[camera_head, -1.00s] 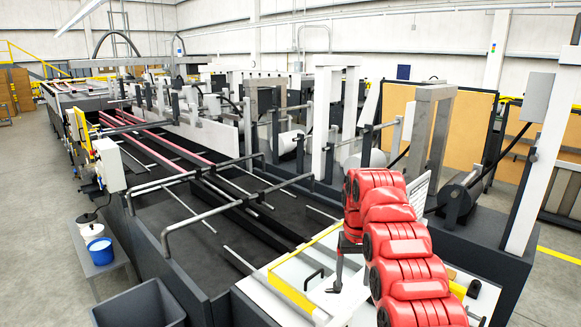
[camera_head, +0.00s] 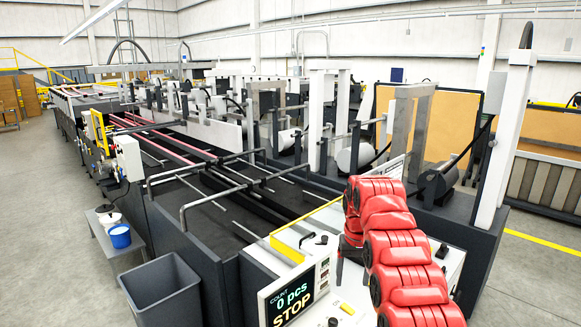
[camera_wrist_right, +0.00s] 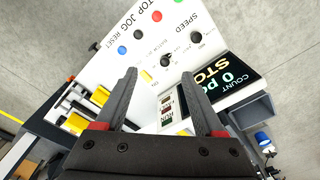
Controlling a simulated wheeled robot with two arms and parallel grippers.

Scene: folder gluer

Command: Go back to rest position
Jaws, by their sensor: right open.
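My right gripper (camera_wrist_right: 160,92) is open in the right wrist view, with two dark fingers apart and nothing between them. It is over the white control panel (camera_wrist_right: 150,50), which has several coloured buttons and black knobs. In the head view my red right arm reaches over the same panel (camera_head: 350,297); its gripper is mostly hidden behind the arm, with a dark tip (camera_head: 339,268) showing. The display (camera_head: 290,301) on the panel's left reads "0 pcs" and "STOP"; it also shows in the right wrist view (camera_wrist_right: 225,75). My left gripper is not in view.
The long folder gluer (camera_head: 185,235) fills the middle. A grey bin (camera_head: 160,287) stands on the floor at its left, near a small bench (camera_head: 112,243) with a blue bucket (camera_head: 120,236). The floor at far left (camera_head: 50,220) is clear.

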